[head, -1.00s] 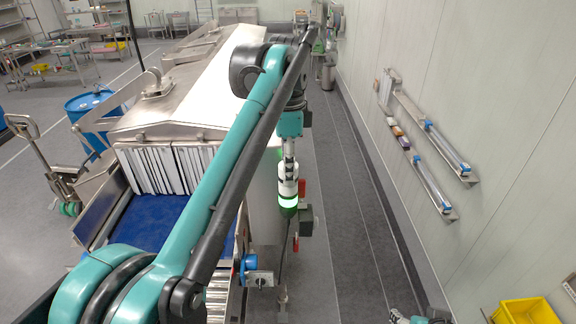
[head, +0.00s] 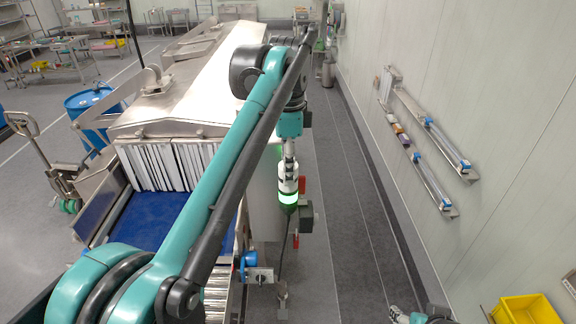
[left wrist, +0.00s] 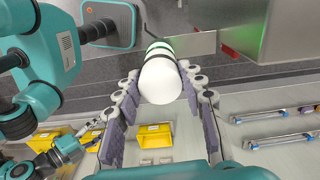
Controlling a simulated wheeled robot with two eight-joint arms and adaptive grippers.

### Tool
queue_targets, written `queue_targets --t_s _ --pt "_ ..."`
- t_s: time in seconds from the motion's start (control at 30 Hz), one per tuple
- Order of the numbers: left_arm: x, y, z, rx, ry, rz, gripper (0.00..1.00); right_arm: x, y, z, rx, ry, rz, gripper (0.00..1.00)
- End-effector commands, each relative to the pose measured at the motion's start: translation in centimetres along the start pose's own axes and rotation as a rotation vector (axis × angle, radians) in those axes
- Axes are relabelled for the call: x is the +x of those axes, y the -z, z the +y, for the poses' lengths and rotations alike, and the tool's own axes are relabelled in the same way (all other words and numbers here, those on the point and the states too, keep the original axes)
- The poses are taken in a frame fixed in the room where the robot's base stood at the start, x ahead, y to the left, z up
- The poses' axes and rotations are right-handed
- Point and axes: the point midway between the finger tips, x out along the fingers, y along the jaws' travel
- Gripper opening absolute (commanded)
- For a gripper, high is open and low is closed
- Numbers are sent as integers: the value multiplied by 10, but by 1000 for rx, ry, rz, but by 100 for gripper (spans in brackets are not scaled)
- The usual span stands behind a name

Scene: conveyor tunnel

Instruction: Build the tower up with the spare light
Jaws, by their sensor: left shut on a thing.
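The spare light is a white, round-topped piece (left wrist: 160,82) between the fingers of my left gripper in the left wrist view. My left gripper (head: 288,168) points down in the head view and is shut on it. Directly below is the tower, with a glowing green band (head: 288,198) above a dark lower part. The green band also shows behind the white piece in the left wrist view (left wrist: 158,46). The white piece is in line with the tower; I cannot tell whether it is fully seated. My right gripper (head: 398,314) is partly cut off at the bottom edge, its opening unclear.
The steel tunnel (head: 190,80) with strip curtains and a blue belt (head: 150,218) lies left of the tower. A grey box (head: 306,216) sits beside the tower. Wall shelves (head: 436,150) and a yellow bin (head: 526,309) are to the right. The floor aisle between is clear.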

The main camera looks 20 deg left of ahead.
Motion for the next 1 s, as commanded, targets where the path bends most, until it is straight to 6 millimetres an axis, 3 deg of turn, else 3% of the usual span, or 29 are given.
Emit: queue_targets --t_s 0.07,0.1,0.17,0.53,1.0 --pt "0 0 0 0 0 0 0 0 0 0 0 0 0 61" --pt "0 0 0 0 0 0 50 0 0 0 0 0 0 61" --pt "0 0 0 0 0 0 64 0 0 0 0 0 0 61" --pt "-5 0 0 0 0 0 64 0 0 0 0 0 0 61" --pt "-69 0 0 0 0 0 64 0 0 0 0 0 0 61"
